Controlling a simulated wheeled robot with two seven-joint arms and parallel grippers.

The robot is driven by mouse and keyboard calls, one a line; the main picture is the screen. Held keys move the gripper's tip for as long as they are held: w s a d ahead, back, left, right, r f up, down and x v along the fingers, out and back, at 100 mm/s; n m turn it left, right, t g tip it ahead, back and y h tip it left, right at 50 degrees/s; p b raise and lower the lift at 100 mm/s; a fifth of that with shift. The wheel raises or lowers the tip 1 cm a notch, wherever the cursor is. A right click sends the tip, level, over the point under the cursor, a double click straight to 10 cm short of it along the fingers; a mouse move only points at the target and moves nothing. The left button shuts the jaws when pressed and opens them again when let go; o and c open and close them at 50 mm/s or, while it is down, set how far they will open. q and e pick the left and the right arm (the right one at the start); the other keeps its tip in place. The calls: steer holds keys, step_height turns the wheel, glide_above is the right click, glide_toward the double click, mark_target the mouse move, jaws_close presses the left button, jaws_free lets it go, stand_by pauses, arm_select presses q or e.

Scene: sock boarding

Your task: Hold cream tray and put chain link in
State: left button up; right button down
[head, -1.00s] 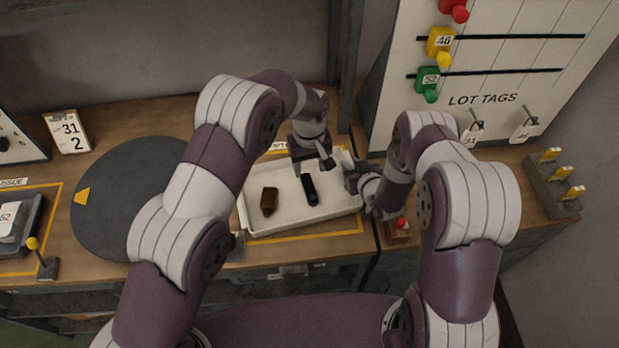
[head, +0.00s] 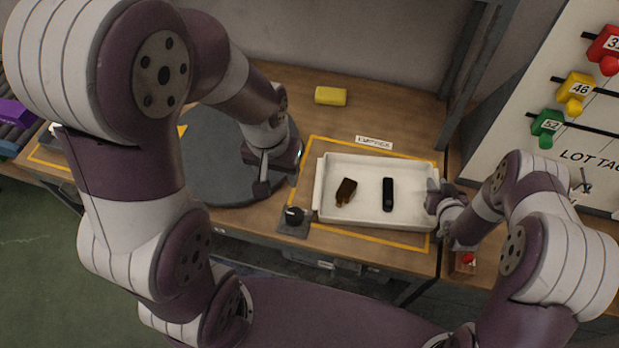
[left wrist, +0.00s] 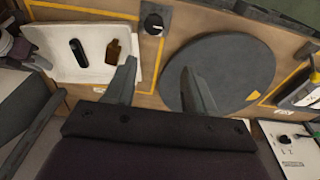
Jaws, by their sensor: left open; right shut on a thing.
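The cream tray (head: 365,205) lies inside a yellow outline on the bench. It holds a brown bottle-shaped item (head: 346,191) and a black oblong item (head: 388,194), apart from each other. The tray also shows in the left wrist view (left wrist: 97,77). My right gripper (head: 436,197) is shut on the tray's right end. My left gripper (head: 276,180) is open and empty, near the right edge of the dark round disc (head: 205,170), left of the tray. Its fingers (left wrist: 158,68) show apart in the left wrist view. I cannot make out a chain link.
A yellow block (head: 330,96) lies behind the tray. A black knob on a plate (head: 294,216) stands at the tray's front left. A lot tags board (head: 560,140) stands at the right. A small red button box (head: 465,261) sits near the right gripper.

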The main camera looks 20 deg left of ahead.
steer(key=shift+d, duration=0.15)
arm_select(q)
steer(key=s, duration=0.1)
steer(key=s+a, duration=0.1)
steer(key=s, duration=0.1)
steer(key=shift+s+a, duration=0.15)
steer(key=shift+s, duration=0.1)
arm_select(e)
steer(key=c, duration=0.8)
jaws_free()
steer(key=shift+c, duration=0.2)
steer(key=v, duration=1.2)
step_height(320, 180, up, 6)
steer(key=w+g+h, duration=0.1)
steer(key=g+h, duration=0.1)
steer(key=g, duration=0.2)
arm_select(q)
steer(key=shift+w, duration=0.1)
arm_select(e)
steer(key=s+a+r+m+g, duration=0.2)
steer(key=s+r+g, duration=0.4)
steer(key=s+r, duration=0.3)
steer(key=s+a, duration=0.1)
steer(key=s, duration=0.3)
steer(key=shift+s+r+g, duration=0.2)
steer(key=shift+r+g, duration=0.1)
steer(key=shift+r, duration=0.05)
